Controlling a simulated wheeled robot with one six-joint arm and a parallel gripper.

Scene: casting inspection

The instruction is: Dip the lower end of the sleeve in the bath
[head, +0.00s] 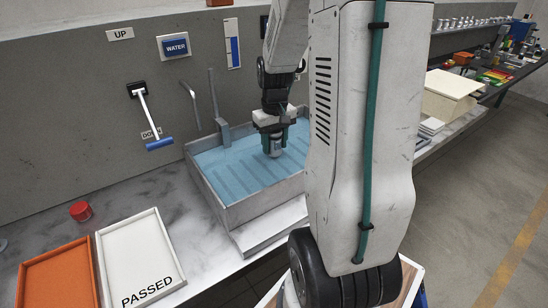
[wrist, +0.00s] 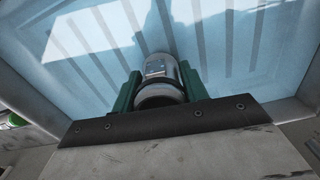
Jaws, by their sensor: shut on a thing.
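The sleeve (head: 276,148) is a short grey metal cylinder with a dark band. My gripper (head: 273,140) is shut on it and holds it over the bath (head: 215,190), a grey metal tank of light blue water. In the wrist view the sleeve (wrist: 161,82) sits between the green fingers of my gripper (wrist: 160,92), with the blue water (wrist: 240,50) behind it. The sleeve's lower end is at or close to the water surface; I cannot tell whether it touches. Its upper part is hidden by the gripper.
A lever with a blue handle (head: 159,144) is on the wall left of the bath. A white PASSED tray (head: 140,253), an orange tray (head: 58,270) and a red cap-like object (head: 81,211) are at the left. My arm hides the bath's right side.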

